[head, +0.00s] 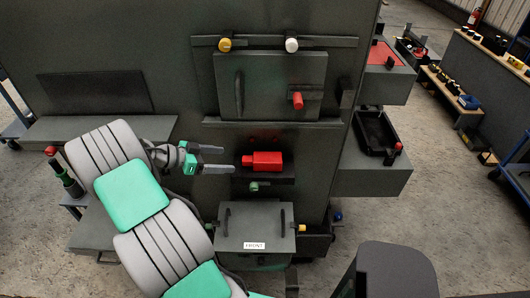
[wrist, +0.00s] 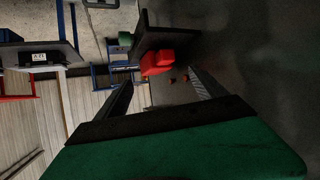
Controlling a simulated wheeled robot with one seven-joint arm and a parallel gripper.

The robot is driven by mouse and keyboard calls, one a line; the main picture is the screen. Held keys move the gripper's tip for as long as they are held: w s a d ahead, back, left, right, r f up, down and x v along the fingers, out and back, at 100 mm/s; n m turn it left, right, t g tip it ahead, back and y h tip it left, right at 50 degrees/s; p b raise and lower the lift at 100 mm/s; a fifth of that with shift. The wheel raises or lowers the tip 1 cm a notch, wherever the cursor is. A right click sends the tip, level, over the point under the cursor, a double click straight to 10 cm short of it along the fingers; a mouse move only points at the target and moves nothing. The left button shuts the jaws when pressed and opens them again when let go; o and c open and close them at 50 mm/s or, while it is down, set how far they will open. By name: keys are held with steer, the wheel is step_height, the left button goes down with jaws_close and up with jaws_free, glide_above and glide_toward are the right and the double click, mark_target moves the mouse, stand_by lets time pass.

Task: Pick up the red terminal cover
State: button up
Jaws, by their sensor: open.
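The red terminal cover (head: 266,161) is a small block with a narrower stub on its left end. It sits on a small dark shelf (head: 278,180) on the panel, below the big door. In the wrist view the cover (wrist: 157,62) shows ahead, beyond and between my fingers. My gripper (head: 228,159) is open and empty. It lies just left of the cover in the head view, pointing right toward it, with a gap that I cannot judge exactly.
A grey panel door (head: 262,84) with a red handle (head: 297,100) is above. A green knob (head: 254,186) sits under the shelf. A box labelled FRONT (head: 254,229) hangs below. Side shelves with a black tray (head: 376,135) stand at right.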

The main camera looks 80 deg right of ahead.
mark_target(257, 158)
steer(key=shift+m+g, duration=0.7)
steer(key=shift+m, duration=0.1)
steer(key=b+x, duration=0.1)
steer(key=x, duration=0.1)
steer(key=r+b+x, duration=0.1)
steer(key=x, duration=0.2)
steer(key=b+x, duration=0.1)
steer(key=x, duration=0.2)
steer(key=shift+s+a+r, duration=0.1)
steer(key=shift+s+r, duration=0.05)
steer(key=shift+s, duration=0.25)
steer(key=p+x, duration=0.2)
steer(key=x, duration=0.2)
steer(key=shift+s+d+f, duration=0.2)
steer(key=shift+d+f, duration=0.1)
steer(key=shift+s+d+f, duration=0.2)
steer(key=shift+s+f, duration=0.05)
steer(key=shift+f, duration=0.05)
steer(key=shift+c, duration=0.3)
steer(key=c, duration=1.5)
